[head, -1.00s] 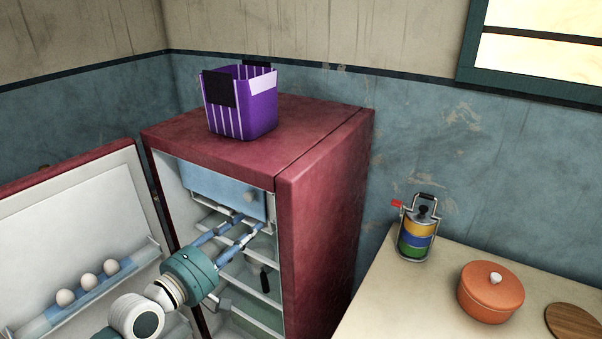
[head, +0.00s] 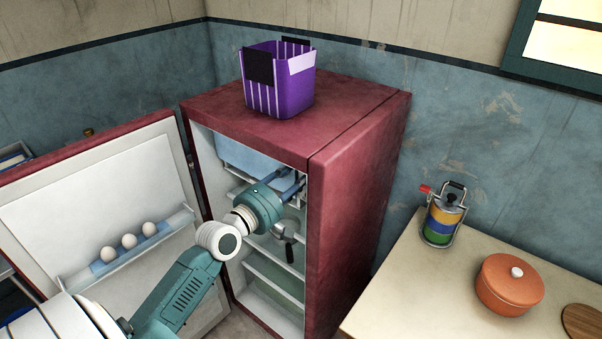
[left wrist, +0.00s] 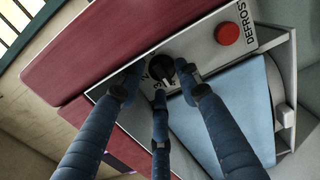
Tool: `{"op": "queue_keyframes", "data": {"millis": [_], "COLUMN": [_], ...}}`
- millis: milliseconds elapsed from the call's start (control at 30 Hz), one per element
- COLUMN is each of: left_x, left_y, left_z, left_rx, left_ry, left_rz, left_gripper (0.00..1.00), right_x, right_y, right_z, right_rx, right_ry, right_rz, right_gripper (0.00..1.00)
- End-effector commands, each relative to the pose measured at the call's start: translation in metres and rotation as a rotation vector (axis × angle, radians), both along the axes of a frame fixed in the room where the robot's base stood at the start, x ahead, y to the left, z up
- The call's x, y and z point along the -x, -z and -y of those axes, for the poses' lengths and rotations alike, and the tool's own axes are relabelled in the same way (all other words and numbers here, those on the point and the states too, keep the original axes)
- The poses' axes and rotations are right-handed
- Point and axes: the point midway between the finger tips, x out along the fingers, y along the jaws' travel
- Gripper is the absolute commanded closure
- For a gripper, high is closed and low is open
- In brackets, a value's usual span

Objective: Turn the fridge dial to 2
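The fridge dial (left wrist: 160,69) is a small black knob on a pale panel in the left wrist view, beside a red button and the letters "DEFROS". A "3" shows at its edge; its setting is too blurred to read. My left gripper (left wrist: 159,78) has its blue fingers spread around the dial, with narrow gaps visible beside it; I cannot tell whether any finger touches. In the head view, my left gripper (head: 289,184) reaches into the top of the open red fridge (head: 352,190). The dial is hidden there. My right gripper is not in view.
The open fridge door (head: 75,205) with several eggs stands on the left. A purple basket (head: 279,85) sits on the fridge. The counter on the right holds a striped canister (head: 443,217) and an orange pot (head: 509,285). White shelves lie below the gripper.

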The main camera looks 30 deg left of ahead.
Motion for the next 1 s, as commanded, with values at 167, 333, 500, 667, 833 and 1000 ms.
{"op": "queue_keyframes", "data": {"millis": [167,333,500,667,833,1000], "left_x": [-0.0002,0.0000,0.0001,0.0001,0.0002,0.0001], "left_y": [0.0006,0.0006,0.0007,0.0007,0.0007,0.0008], "left_z": [0.0001,0.0001,0.0000,-0.0001,0.0000,0.0005], "left_rx": [0.000,0.000,0.000,-0.010,-0.060,-0.164], "left_ry": [0.000,0.000,0.000,0.000,0.000,0.000], "left_rz": [-0.001,-0.001,-0.001,0.000,0.003,0.010], "left_gripper": [0.66,0.92,1.00,1.00,1.00,1.00], "right_x": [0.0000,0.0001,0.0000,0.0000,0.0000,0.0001], "right_y": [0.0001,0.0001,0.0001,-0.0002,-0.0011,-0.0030], "right_z": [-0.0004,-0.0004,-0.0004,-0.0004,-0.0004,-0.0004], "right_rx": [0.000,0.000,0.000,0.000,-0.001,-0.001], "right_ry": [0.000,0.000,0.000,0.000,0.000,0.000], "right_rz": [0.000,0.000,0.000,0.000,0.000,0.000], "right_gripper": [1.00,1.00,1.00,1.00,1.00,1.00]}}
